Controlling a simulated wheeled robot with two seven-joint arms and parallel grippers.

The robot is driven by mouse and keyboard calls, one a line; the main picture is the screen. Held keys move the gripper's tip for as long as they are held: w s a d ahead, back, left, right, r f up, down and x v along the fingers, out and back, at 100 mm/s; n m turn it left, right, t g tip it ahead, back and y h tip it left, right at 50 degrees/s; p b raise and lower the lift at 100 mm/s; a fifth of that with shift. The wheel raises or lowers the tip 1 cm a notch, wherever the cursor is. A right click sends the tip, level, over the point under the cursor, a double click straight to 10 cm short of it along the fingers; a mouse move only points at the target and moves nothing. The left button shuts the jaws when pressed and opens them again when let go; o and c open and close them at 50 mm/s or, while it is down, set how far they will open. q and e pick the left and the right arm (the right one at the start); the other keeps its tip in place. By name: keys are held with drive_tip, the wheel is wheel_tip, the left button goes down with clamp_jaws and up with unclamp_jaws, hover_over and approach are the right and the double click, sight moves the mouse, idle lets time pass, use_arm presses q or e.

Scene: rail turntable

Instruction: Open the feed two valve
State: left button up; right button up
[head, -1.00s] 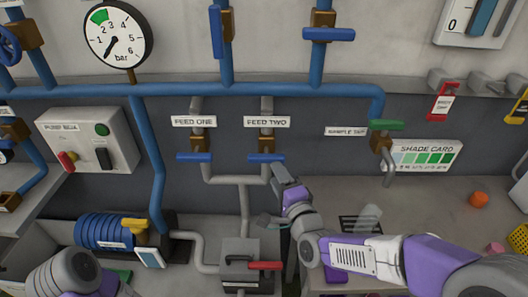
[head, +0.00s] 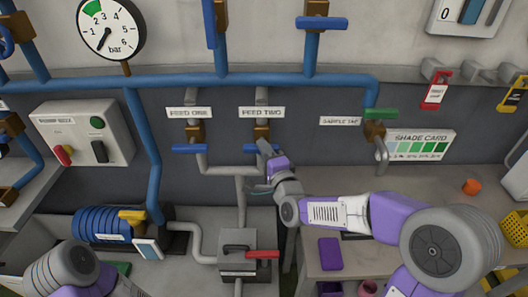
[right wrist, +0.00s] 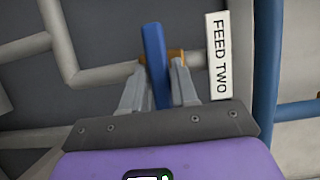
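The feed two valve (head: 261,132) has a brass body under its "FEED TWO" label (head: 262,112). Its blue handle (head: 249,148) lies crosswise, its right part hidden behind my right gripper (head: 264,150). In the right wrist view, the blue handle (right wrist: 155,60) stands between the two fingers of my right gripper (right wrist: 158,75), with narrow gaps beside it, so the gripper looks open around it. The "FEED TWO" label (right wrist: 219,56) is right of the fingers there. My left arm shows at the bottom left of the head view, its gripper out of view.
The feed one valve's blue handle (head: 189,149) lies crosswise just to the left. Grey pipes (head: 241,190) run below both valves to a grey box with a red lever (head: 262,254). The sample tap (head: 375,130) with a green handle is to the right.

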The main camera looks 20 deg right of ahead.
clamp_jaws()
drive_tip(key=shift+n, duration=0.3)
drive_tip(key=shift+w+a+r+n+g+h+p, duration=0.15)
drive_tip(key=shift+n+g+h+p, duration=0.6)
drive_tip(key=shift+n+p, duration=1.55)
drive_tip(key=shift+s+r+n+g+h+p, duration=0.1)
drive_tip(key=shift+n+g+h+p, duration=1.1)
drive_tip(key=shift+p, duration=1.85)
drive_tip(key=shift+w+a+r+n+g+h+p, duration=0.15)
drive_tip(key=shift+n+g+h+p, duration=0.2)
drive_tip(key=shift+n+p, duration=2.15)
drive_tip(key=shift+s, duration=0.1)
